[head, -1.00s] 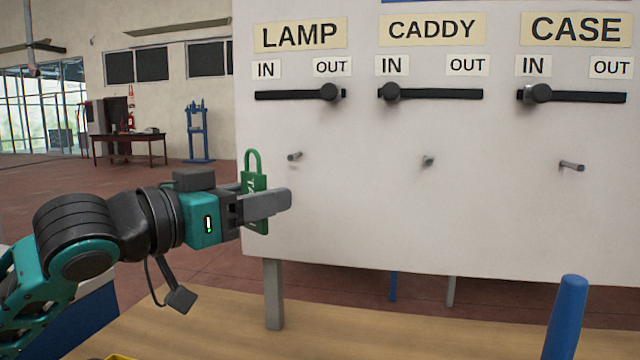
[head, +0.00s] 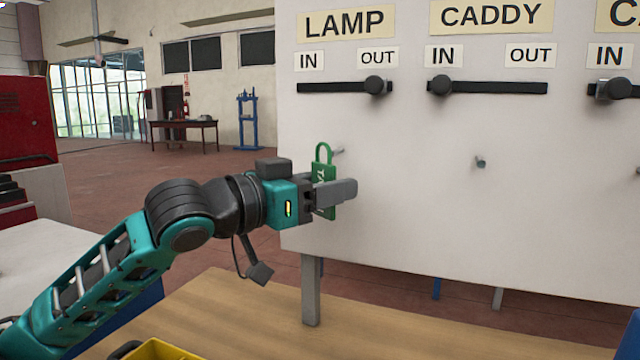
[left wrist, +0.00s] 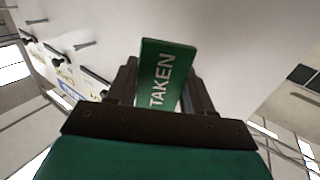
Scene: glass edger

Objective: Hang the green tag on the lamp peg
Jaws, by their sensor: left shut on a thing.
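The green tag (head: 324,172) is upright in my left gripper (head: 335,194), its loop pointing up. My left gripper is shut on the tag's body. In the left wrist view the tag (left wrist: 163,75) shows the word TAKEN between the fingers. The lamp peg (head: 338,151) sticks out of the white board below the LAMP slider. The tag's loop is close beside the peg in the head view; I cannot tell whether the peg passes through it. My right gripper is not in view.
The white board (head: 420,230) carries a LAMP slider (head: 374,85) at OUT and a CADDY slider (head: 440,85) at IN. The caddy peg (head: 480,162) is bare. A wooden table (head: 240,310) lies below, with a yellow bin (head: 158,350) at its front edge.

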